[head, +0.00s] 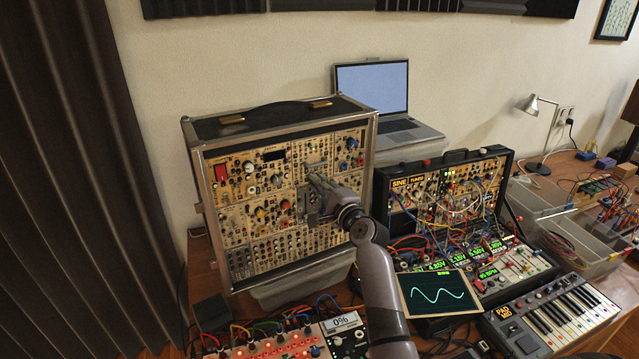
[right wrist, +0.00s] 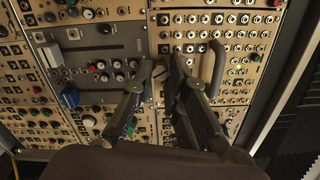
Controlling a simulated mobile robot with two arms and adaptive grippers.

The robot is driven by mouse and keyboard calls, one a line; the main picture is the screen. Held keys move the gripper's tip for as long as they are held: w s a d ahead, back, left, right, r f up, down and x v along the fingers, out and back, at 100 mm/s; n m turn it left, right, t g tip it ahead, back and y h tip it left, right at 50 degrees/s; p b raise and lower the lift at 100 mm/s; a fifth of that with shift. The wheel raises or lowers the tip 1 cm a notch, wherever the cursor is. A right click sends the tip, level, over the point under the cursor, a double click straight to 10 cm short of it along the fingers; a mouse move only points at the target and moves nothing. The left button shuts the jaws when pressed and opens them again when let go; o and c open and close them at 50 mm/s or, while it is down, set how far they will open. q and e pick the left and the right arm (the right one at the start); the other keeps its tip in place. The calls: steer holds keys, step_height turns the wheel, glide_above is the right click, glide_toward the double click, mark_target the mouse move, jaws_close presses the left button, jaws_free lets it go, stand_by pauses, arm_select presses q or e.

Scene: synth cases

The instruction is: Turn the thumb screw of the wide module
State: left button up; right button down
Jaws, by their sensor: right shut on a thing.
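The synth case (head: 195,210) stands upright on the table, its front filled with tan modules and one wide grey module. The wide grey module (head: 303,203) is partly covered by my right gripper (head: 318,184). In the right wrist view this grey panel (right wrist: 115,47) lies left of the fingers. A round slotted thumb screw (right wrist: 159,73) sits at the panel's edge, between the fingertips. My right gripper (right wrist: 161,68) is shut on the thumb screw, with a finger on either side. My left gripper is in neither view.
A second case (head: 440,160) with patch cables stands to the right. A laptop (head: 375,95) is behind. A scope screen (head: 438,293), a keyboard (head: 555,312) and an orange unit (head: 275,345) fill the front. A metal handle (right wrist: 216,68) stands out right of the fingers.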

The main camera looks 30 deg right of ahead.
stand_by(0.4)
steer(key=c, duration=1.6)
jaws_free()
steer(key=shift+o, duration=0.2)
steer(key=s+a, duration=0.1)
steer(key=s, duration=1.1)
steer(key=shift+a+f, duration=0.1)
